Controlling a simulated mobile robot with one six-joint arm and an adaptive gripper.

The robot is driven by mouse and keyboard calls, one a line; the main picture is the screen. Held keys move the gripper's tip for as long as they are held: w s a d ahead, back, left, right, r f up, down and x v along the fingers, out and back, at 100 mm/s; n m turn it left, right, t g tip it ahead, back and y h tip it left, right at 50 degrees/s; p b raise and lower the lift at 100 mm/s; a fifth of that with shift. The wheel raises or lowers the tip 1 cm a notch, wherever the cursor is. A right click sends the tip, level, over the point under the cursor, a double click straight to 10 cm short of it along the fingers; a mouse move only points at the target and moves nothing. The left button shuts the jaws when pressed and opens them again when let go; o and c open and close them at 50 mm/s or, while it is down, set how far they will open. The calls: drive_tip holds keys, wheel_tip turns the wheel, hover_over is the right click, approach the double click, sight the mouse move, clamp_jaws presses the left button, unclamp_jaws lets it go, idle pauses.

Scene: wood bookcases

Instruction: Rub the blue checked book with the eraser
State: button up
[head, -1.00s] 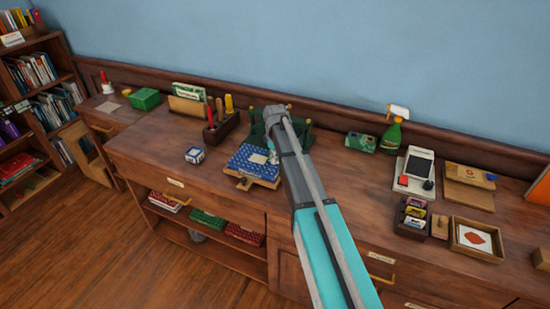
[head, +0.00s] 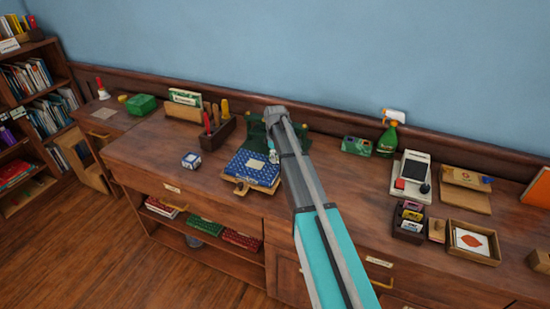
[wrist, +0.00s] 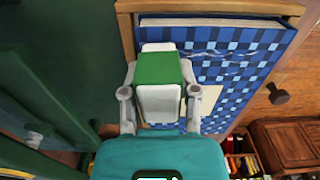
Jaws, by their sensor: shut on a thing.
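The blue checked book (head: 250,167) lies on a wooden stand or tray (head: 240,188) on the long counter. In the wrist view the book (wrist: 245,65) fills the upper right, with pale streaks across its cover and a cream label (wrist: 210,103) partly behind my gripper. My gripper (wrist: 159,102) is shut on the eraser (wrist: 158,68), a white block with a green sleeve. The eraser is in front of the book's left part; I cannot tell if it touches the cover. In the head view my arm hides most of the gripper.
A dark green object (head: 255,135) stands close behind the book and gripper. A small white and blue box (head: 190,160) sits to the left, and a wooden pen holder (head: 217,134) behind it.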

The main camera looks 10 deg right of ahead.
sight(265, 177)
drive_tip(key=shift+f, duration=0.1)
drive_tip(key=shift+s+a, duration=0.1)
drive_tip(key=shift+s, duration=0.05)
idle(0.3)
drive_tip(key=shift+s+a, duration=0.45)
drive_tip(key=shift+s, duration=0.2)
drive_tip(key=shift+s+a, duration=0.45)
drive_tip(key=shift+s, duration=0.15)
drive_tip(key=shift+s+a, duration=0.1)
drive_tip(key=shift+s+a, duration=0.45)
drive_tip(key=shift+s, duration=0.2)
drive_tip(key=shift+s+a, duration=0.45)
drive_tip(key=shift+s, duration=0.2)
drive_tip(key=shift+s, duration=0.1)
drive_tip(key=shift+s+a, duration=0.95)
drive_tip(key=shift+s, duration=0.25)
